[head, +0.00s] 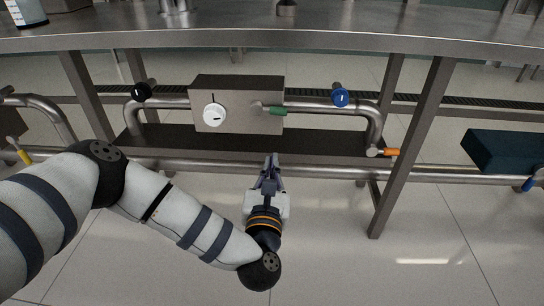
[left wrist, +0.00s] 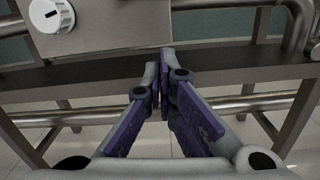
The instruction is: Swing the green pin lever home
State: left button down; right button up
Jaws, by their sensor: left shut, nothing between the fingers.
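The green pin lever (head: 278,111) sticks out to the right from a round pivot on the front of a grey box, pointing sideways and slightly down. My left gripper (head: 271,158) is shut and empty, below the lever and just in front of the lower edge of the dark shelf, apart from the lever. In the left wrist view the closed fingers (left wrist: 166,62) point at the shelf edge, and the lever is not visible there. My right gripper is not in view.
The grey box (head: 238,88) carries a white dial (head: 214,115), also in the left wrist view (left wrist: 51,15). A black knob (head: 141,92), blue knob (head: 341,97) and orange lever (head: 391,152) sit on nearby pipes. A steel table (head: 300,40) overhangs above; its leg (head: 408,150) stands to the right.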

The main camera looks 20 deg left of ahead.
aim_at(278, 117)
pick_arm(q)
jog(key=x, duration=0.3)
jog(key=b+x, duration=0.1)
jog(key=x, duration=0.2)
jog(key=shift+f, duration=0.25)
jog(key=r, duration=0.2)
jog(key=w+r, duration=0.1)
jog(key=shift+w+r, duration=0.15)
jog(key=shift+r, duration=0.25)
jog(key=shift+w+r, duration=0.1)
jog(key=shift+r, duration=0.2)
jog(key=shift+w+d+r+n, duration=0.2)
jog(key=shift+r+n, duration=0.55)
jog(key=shift+n, duration=0.05)
